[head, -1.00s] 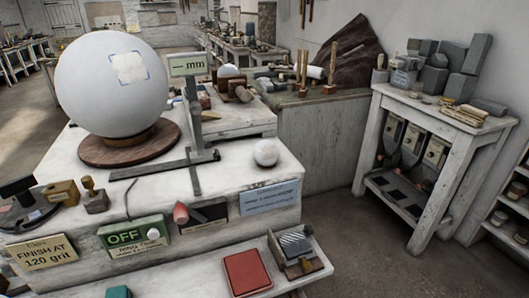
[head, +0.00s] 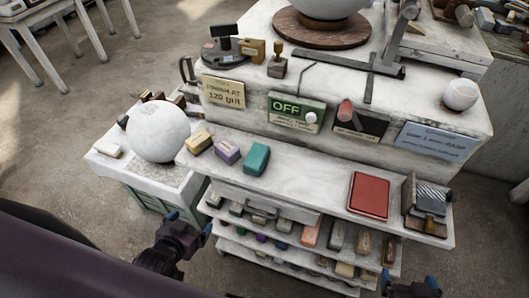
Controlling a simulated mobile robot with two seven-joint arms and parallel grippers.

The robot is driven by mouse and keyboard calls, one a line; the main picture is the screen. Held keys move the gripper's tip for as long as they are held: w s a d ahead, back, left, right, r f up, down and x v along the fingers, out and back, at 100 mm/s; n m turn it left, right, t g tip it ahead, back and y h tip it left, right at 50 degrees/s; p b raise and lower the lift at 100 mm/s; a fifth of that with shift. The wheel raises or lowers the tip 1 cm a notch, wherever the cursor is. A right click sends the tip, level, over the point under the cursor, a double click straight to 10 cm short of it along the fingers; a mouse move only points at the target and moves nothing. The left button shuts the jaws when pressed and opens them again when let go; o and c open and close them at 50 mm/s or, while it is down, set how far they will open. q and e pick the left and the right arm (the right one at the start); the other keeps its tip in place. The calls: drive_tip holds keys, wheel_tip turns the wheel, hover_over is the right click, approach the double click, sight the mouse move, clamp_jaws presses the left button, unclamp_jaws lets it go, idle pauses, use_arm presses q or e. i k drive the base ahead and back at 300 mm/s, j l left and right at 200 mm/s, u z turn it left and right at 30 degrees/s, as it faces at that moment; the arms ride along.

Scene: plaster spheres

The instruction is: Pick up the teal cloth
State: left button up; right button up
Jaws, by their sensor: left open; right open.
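A teal piece (head: 256,159), shaped like a small folded pad or block, lies on the white front ledge (head: 305,180) in the head view. My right gripper (head: 409,281) is open at the bottom right edge, partly cut off by the frame, well away from the teal piece.
A red pad (head: 368,195) lies further right. A large white sphere (head: 158,132) rests on a side table. Shelves of coloured blocks run below the ledge.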

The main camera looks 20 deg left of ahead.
sight(256, 160)
drive_tip(key=l+z, duration=0.15)
drive_tip(key=l, duration=1)
drive_tip(key=j+u, duration=0.25)
drive_tip(key=u, duration=0.25)
drive_tip(key=j+u, duration=0.3)
drive_tip(key=u, duration=0.2)
drive_tip(key=k+j, duration=0.05)
